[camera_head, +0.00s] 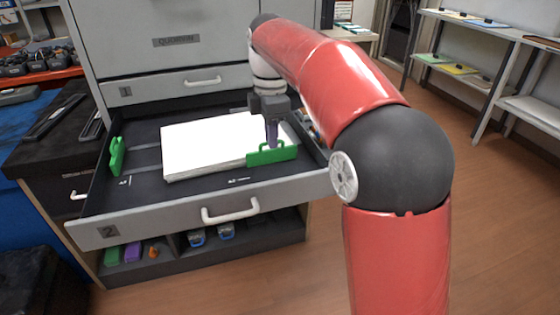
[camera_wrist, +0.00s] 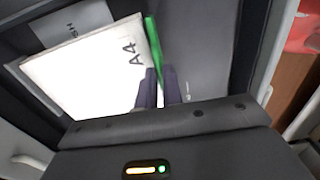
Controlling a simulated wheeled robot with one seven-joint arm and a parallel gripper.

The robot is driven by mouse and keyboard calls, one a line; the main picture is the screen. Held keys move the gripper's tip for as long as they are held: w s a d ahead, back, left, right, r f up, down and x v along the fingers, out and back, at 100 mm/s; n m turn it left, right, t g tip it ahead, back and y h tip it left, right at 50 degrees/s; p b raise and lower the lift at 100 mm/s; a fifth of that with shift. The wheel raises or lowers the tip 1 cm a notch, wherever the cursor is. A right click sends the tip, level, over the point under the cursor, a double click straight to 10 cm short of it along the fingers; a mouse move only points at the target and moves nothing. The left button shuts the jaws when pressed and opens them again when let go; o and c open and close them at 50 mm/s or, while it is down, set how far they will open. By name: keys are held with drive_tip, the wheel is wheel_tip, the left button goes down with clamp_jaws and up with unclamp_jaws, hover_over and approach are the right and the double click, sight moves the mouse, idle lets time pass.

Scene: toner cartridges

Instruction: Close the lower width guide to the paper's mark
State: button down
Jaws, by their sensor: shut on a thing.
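A green guide (camera_head: 272,154) with a handle stands at the near right side of the white paper stack (camera_head: 205,145) in the open drawer. My gripper (camera_head: 272,140) reaches down from above and is shut on this guide. In the wrist view the guide (camera_wrist: 153,42) runs close along the edge of the paper (camera_wrist: 95,70), which is printed "A4". My gripper's dark fingers (camera_wrist: 160,88) straddle the guide's lower end. Whether guide and paper touch is unclear. A second green guide (camera_head: 117,156) stands at the drawer's left, well apart from the paper.
The pulled-out drawer (camera_head: 160,231) is numbered 2, with a white handle (camera_head: 230,209). Drawer 1 (camera_head: 170,88) above it is shut. White marks show on the drawer floor (camera_head: 205,187) in front of the paper. A low shelf below holds coloured cartridges (camera_head: 133,252).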

drive_tip(key=shift+w+a, duration=0.25)
drive_tip(key=shift+w, duration=0.55)
idle(0.9)
drive_tip(key=c, duration=1.7)
unclamp_jaws()
drive_tip(key=shift+r, duration=3.5)
drive_tip(key=shift+s+d, duration=0.1)
